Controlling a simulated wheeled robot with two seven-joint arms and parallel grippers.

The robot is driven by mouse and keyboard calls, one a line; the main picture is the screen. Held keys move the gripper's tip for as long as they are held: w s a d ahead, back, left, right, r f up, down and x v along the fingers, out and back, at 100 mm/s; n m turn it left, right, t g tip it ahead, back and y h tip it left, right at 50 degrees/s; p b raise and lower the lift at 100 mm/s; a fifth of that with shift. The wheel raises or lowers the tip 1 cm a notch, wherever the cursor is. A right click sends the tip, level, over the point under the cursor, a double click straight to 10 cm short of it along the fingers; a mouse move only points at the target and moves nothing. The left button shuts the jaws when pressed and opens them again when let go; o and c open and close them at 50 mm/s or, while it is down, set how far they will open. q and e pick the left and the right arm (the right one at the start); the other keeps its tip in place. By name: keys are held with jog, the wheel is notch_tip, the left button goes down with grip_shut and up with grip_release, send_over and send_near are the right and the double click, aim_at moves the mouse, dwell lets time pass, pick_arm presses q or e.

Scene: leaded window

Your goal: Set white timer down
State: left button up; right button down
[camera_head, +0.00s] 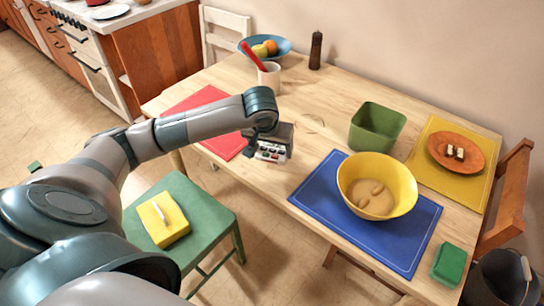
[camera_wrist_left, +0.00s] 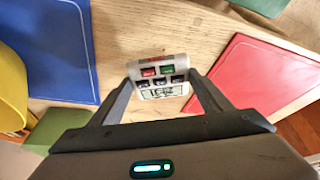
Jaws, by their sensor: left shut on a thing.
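The white timer (camera_wrist_left: 160,78) has a small display and several coloured buttons. My left gripper (camera_wrist_left: 158,92) is shut on it, with one finger on each side in the left wrist view. In the head view the timer (camera_head: 271,152) shows at the end of my left arm, below my left gripper (camera_head: 268,140), near the table's front edge between the red mat and the blue mat. I cannot tell whether it touches the table (camera_head: 312,95). My right gripper is not in view.
The red placemat (camera_head: 205,108) lies left and the blue placemat (camera_head: 325,208) right, bearing a yellow bowl (camera_head: 400,200). A green container (camera_head: 377,127), an orange plate (camera_head: 470,143) and a white cup (camera_head: 269,77) stand farther back. Bare wood shows between the mats.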

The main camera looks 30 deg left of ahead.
aim_at(271, 155)
pick_arm(q)
jog(key=shift+f, duration=0.7)
jog(key=shift+f+p, duration=0.55)
jog(key=shift+f, duration=0.75)
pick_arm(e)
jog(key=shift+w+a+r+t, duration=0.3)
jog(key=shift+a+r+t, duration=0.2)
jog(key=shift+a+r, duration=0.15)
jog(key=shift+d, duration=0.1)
pick_arm(q)
jog(key=shift+f, duration=0.1)
jog(key=o, duration=1.1)
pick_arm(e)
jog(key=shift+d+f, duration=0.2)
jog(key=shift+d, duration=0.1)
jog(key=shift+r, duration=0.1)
